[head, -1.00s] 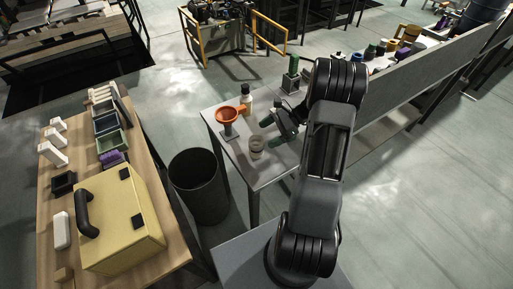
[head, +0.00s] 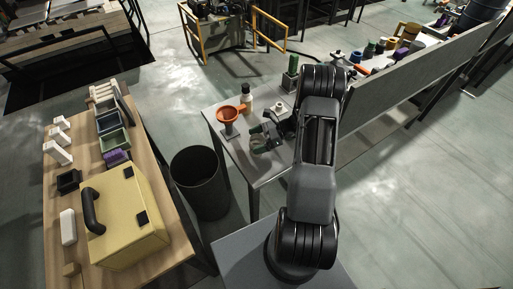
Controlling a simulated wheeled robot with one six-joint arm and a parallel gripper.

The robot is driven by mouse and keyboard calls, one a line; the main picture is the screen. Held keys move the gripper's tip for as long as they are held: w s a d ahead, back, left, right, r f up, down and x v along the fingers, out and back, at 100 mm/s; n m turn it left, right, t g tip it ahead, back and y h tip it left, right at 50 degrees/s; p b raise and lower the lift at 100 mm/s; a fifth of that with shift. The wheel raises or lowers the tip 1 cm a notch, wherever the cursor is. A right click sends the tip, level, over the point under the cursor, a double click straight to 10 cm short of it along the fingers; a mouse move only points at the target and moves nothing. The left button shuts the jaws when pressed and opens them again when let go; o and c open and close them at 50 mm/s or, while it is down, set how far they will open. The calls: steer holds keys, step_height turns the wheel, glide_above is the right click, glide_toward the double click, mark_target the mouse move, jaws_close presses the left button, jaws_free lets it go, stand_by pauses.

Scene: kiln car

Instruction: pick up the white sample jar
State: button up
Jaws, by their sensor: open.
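A small whitish jar (head: 257,141), which looks like the white sample jar, stands near the front left edge of the grey table (head: 250,167). My gripper (head: 261,143) is low over the table at the jar, with its green-tipped fingers apart. The fingers hide most of the jar. It seems to lie between them, but I cannot tell whether they touch it.
An orange funnel (head: 228,114) on a stand and a pale bottle with a dark cap (head: 247,98) stand just behind. A green item (head: 292,66) stands farther back. A black bin (head: 200,182) and a wooden bench with a yellow case (head: 125,225) are at left.

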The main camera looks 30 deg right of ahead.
steer(key=c, duration=1.3)
